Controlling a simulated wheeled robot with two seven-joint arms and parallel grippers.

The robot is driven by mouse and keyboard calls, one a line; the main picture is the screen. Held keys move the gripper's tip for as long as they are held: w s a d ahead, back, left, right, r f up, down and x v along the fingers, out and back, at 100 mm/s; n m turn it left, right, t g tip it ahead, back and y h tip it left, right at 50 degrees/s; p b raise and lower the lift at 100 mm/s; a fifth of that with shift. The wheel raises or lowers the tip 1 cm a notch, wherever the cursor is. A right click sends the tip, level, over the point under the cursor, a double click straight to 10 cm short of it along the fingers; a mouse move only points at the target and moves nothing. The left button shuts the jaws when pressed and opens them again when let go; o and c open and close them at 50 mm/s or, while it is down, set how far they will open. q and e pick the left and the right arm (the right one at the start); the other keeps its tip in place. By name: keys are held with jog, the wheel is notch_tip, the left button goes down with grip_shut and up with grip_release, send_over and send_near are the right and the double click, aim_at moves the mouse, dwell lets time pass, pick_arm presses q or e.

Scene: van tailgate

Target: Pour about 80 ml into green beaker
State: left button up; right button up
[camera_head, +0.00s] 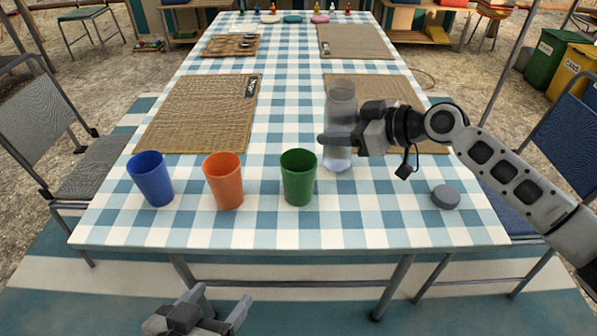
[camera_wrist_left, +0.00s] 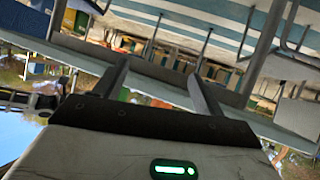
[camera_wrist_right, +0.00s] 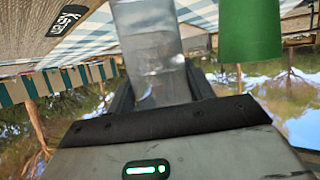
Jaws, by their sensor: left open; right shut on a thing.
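The green beaker (camera_head: 299,177) stands upright on the checked table, right of the orange and blue beakers. It also shows in the right wrist view (camera_wrist_right: 250,32). A clear bottle (camera_head: 341,105) with clear liquid low in it is upright just right of the green beaker. My right gripper (camera_head: 337,139) is shut on the bottle, and the right wrist view shows the bottle (camera_wrist_right: 147,40) between its fingers. Whether the bottle's base touches the table is hard to tell. My left gripper (camera_head: 217,307) is open and empty, in front of and below the table's front edge.
An orange beaker (camera_head: 223,181) and a blue beaker (camera_head: 151,178) stand to the left. A dark grey round lid (camera_head: 446,197) lies at the right. Woven mats (camera_head: 200,116) lie farther back. Chairs flank the table (camera_head: 290,239). The front strip of tabletop is clear.

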aim_at(343, 95)
jog(key=shift+r, duration=0.3)
notch_tip(343, 95, up, 7)
jog(key=p, duration=0.4)
jog(key=shift+f+p, duration=0.1)
jog(key=shift+p, duration=0.3)
pick_arm(q)
jog(key=r, duration=0.3)
jog(key=shift+w+d+r, duration=0.15)
jog(key=shift+w+r, duration=0.1)
jog(key=shift+r, duration=0.15)
pick_arm(e)
jog(key=shift+f, duration=0.1)
pick_arm(q)
jog(key=shift+s+f, duration=0.1)
